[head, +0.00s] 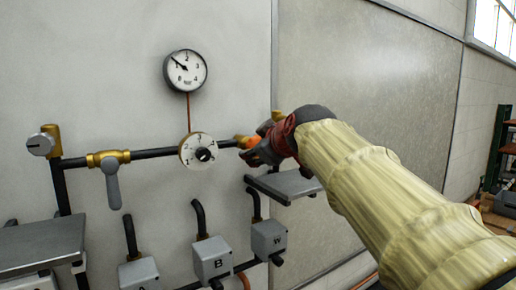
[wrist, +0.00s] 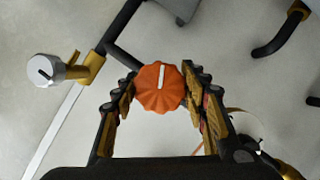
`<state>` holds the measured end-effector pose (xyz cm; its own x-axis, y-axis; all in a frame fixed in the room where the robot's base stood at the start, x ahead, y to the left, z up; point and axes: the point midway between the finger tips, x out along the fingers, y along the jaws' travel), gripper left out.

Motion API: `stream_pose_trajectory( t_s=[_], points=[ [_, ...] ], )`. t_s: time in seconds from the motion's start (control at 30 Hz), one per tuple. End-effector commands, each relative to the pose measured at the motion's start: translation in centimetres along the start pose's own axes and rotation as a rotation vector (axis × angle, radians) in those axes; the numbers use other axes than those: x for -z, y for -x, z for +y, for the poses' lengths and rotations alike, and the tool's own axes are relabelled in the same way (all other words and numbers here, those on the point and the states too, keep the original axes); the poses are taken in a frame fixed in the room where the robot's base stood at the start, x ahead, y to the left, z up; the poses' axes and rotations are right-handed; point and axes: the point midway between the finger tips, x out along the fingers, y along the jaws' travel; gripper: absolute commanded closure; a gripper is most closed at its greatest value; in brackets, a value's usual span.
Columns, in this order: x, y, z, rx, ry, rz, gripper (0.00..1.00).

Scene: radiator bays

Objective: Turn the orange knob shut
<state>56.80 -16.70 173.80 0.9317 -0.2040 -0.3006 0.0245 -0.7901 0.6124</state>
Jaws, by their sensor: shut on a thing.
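The orange knob (wrist: 160,89) is round and ridged, with a white pointer line that stands nearly upright in the wrist view. My gripper (wrist: 159,92) has its two fingers on either side of the knob, closed against its rim. In the head view the knob (head: 250,150) shows only in part at the right end of the black pipe. My gripper (head: 262,146) and the arm behind it hide most of it there.
A pressure gauge (head: 185,70) hangs above a white numbered dial (head: 198,151). A grey lever valve (head: 113,184) and a grey knob (head: 40,144) are on the left. A grey shelf (head: 290,184) juts out below my gripper. Boxes B (head: 211,258) and W (head: 269,238) stand lower.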

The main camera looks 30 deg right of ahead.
Motion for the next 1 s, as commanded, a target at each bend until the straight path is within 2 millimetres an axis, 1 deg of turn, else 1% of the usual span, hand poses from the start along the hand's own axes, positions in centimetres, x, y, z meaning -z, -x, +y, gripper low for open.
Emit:
stream_pose_trajectory(
  t_s=[0.03,1.0],
  points=[
    [-0.31,-0.17,-0.04,0.017,-0.043,-0.003,0.82],
    [-0.36,-0.23,-0.34,0.371,-0.895,-0.009,0.82]
  ],
)
